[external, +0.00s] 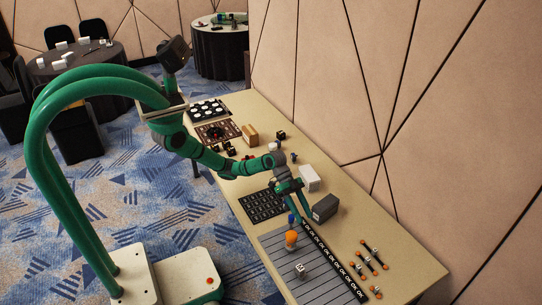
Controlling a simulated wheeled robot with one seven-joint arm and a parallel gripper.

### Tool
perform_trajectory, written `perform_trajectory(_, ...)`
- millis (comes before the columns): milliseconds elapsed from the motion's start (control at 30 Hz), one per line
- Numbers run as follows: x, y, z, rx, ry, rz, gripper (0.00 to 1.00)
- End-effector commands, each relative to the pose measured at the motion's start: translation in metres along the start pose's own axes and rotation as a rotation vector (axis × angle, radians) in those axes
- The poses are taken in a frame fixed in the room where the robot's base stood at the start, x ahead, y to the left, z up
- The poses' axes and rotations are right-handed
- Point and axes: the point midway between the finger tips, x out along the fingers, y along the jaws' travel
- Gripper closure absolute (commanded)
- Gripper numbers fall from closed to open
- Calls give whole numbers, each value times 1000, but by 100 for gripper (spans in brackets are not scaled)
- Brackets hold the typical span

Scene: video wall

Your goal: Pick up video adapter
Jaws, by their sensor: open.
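No object is clearly recognisable as the video adapter. A dark grey box (325,208) sits on the long table, just right of my gripper (299,213). A white box (309,179) stands behind it. A small pale cube (299,270) with a dark mark lies on the grey lined panel nearer the camera. My gripper is open, its fingers pointing down toward the table beside the dark grey box. I see nothing held between the fingers. Whether a finger touches the box cannot be told from this view.
An orange-topped object (291,239) and a black grid board (262,206) are close to my gripper. A black marked strip (334,262) borders the lined panel (278,246). Several orange-ended rods (368,262) lie right. The wall (410,120) runs along the table's far side.

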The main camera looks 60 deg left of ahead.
Motion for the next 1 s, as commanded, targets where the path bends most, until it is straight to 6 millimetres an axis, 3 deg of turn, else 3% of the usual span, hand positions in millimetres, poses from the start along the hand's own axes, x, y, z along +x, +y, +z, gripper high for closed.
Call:
perform_trajectory(267,-28,-38,65,109,-391,-67,59)
perform_trajectory(500,-84,-84,120,148,-729,-163,59)
perform_trajectory(700,-127,-110,145,145,-910,-223,59)
perform_trajectory(833,-137,-116,152,142,-953,-236,59)
perform_trajectory(1000,-127,-122,169,140,-960,-236,59)
